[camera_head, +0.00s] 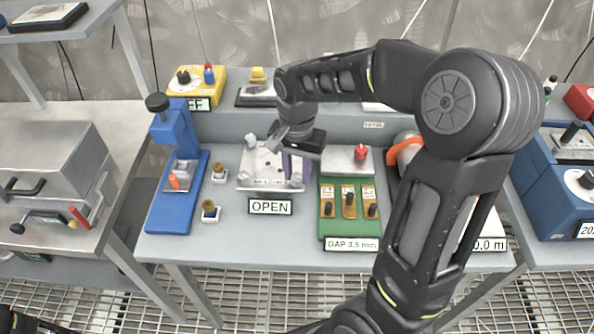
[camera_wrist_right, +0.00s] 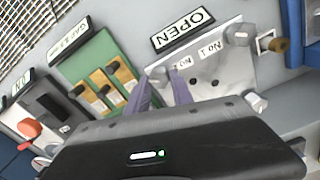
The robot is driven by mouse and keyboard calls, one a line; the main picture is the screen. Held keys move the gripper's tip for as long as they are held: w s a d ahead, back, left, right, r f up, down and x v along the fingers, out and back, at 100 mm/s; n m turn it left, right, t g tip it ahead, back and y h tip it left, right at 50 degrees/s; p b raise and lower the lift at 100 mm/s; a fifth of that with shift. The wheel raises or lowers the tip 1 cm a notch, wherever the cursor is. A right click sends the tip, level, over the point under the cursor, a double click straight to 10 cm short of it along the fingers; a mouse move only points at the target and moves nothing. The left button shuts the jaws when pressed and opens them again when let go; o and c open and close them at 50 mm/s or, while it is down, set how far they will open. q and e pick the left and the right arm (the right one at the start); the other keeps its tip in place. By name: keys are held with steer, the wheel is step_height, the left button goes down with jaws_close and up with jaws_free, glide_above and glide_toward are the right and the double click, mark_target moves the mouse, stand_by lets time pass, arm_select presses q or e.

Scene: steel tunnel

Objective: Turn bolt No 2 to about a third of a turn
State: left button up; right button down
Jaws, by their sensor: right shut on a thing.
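A pale metal plate (camera_head: 262,162) with bolts lies behind the OPEN sign (camera_head: 270,207); it also shows in the right wrist view (camera_wrist_right: 215,75). Bolt No 2 (camera_wrist_right: 158,74) is at the plate's corner by the No 2 label, and in the head view it is at the front right (camera_head: 296,180). My right gripper (camera_wrist_right: 163,79) has its purple fingers on either side of that bolt and is shut on it. Bolt No 1 (camera_wrist_right: 238,34) is at the other front corner, clear of the fingers.
A green block (camera_head: 349,232) with several brass switches stands right of the plate. A blue press (camera_head: 178,195) stands left, with small brass-topped fittings (camera_head: 210,211) between. A red knob (camera_head: 361,152) is behind the green block. My right arm covers the right side of the bench.

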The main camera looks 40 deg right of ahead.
mark_target(297, 175)
steer(key=c, duration=1.1)
jaws_free()
steer(key=shift+r, duration=0.1)
step_height(297, 175, up, 8)
steer(key=shift+f, duration=0.15)
